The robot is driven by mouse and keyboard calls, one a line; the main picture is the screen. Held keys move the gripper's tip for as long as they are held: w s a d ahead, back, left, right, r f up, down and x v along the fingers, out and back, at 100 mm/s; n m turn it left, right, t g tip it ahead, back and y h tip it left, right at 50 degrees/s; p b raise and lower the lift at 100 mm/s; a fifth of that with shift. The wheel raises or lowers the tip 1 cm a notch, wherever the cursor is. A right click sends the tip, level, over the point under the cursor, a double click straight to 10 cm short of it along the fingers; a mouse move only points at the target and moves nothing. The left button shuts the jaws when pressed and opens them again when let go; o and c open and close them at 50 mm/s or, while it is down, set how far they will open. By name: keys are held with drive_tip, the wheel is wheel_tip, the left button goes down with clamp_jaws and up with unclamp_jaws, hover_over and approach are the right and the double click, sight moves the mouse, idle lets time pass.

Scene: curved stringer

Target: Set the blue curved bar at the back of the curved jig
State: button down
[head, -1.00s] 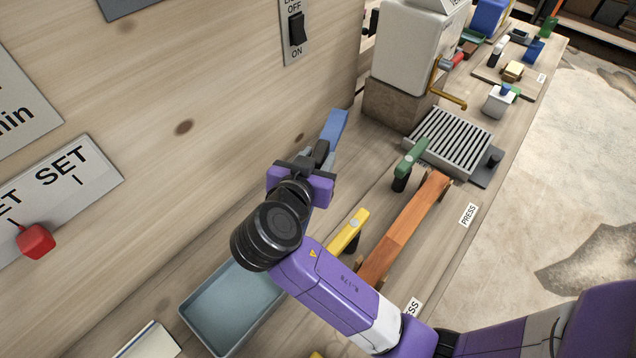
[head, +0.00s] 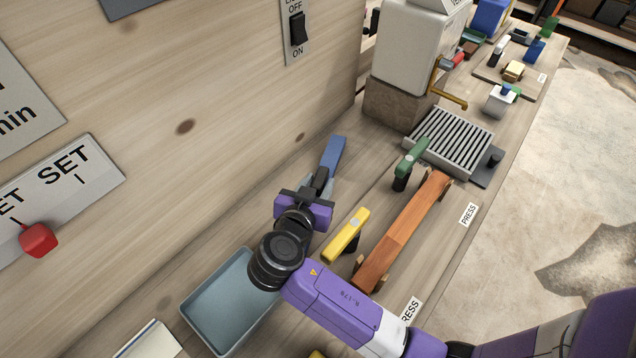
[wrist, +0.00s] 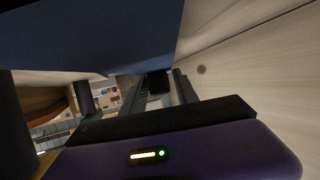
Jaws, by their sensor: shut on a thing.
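My gripper (head: 320,182) is shut on the blue curved bar (head: 333,156), which sticks out beyond the fingers toward the back. The bar's dark blue underside (wrist: 90,35) fills the upper left of the wrist view. The gripper holds the bar over the bench, left of an orange-brown wooden bar (head: 410,228) on small wooden supports, which seems to be part of the curved jig. A yellow clamp-like piece (head: 346,235) and a green one (head: 411,157) stand along that bar's left side. The bar's near end is hidden by the gripper; I cannot tell if it touches anything.
A wooden wall (head: 220,110) rises close on the left. A blue-grey tray (head: 215,305) lies at the front left. A slatted grey rack (head: 450,140) and a white machine on a brown block (head: 395,105) stand farther back.

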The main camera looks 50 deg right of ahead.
drive_tip(key=shift+f, duration=0.15)
drive_tip(key=c, duration=0.9)
unclamp_jaws()
drive_tip(key=shift+a+r, duration=0.2)
drive_tip(key=shift+r, duration=0.15)
drive_tip(key=p+v, duration=0.2)
drive_tip(key=v, duration=0.5)
drive_tip(key=shift+s+a+f, duration=0.1)
drive_tip(key=shift+f, duration=0.05)
